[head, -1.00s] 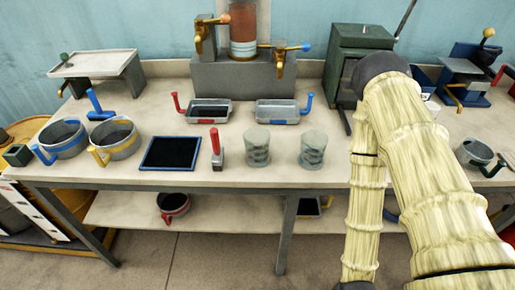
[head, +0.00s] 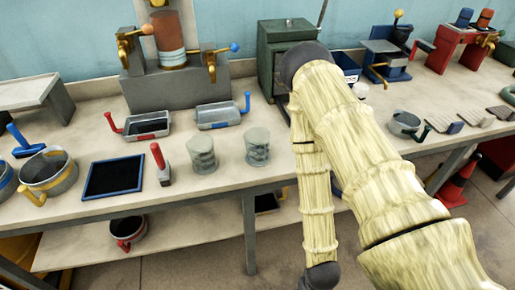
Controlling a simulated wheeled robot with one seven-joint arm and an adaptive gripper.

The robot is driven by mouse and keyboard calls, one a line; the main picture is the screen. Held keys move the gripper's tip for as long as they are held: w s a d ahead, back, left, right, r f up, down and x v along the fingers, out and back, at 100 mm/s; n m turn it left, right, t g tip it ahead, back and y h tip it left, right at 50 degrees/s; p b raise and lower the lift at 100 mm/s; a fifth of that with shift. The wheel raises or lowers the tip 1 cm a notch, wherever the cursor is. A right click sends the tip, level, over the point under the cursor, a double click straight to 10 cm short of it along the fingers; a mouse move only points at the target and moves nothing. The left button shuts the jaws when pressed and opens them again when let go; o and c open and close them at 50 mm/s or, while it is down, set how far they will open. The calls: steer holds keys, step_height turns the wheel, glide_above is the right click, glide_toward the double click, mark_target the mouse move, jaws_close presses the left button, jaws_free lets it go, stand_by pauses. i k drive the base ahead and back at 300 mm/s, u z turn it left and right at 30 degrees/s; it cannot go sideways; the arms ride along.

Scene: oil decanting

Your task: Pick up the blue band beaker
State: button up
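The blue band beaker (head: 5,181) is cut off by the left edge of the head view, and only a sliver of its grey, blue-banded side shows. It stands on the workbench to the left of a similar yellow band beaker (head: 64,180) with a yellow handle. My arm crosses the right half of the view and bends down in front of the bench. A dark joint shows at its lower end, at the bottom edge. My gripper is out of view, far to the right of the beaker.
A blue-rimmed black tray (head: 113,177), a red-handled tool (head: 163,167) and two grey stacked pieces (head: 202,155) line the workbench (head: 215,187) front. Two shallow pans (head: 148,126) stand behind them.

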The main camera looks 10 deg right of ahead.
mark_target(256, 139)
steer(key=u, duration=1.4)
steer(key=k, duration=1.1)
steer(key=z, duration=0.3)
steer(key=i, duration=0.4)
steer(key=z, duration=0.05)
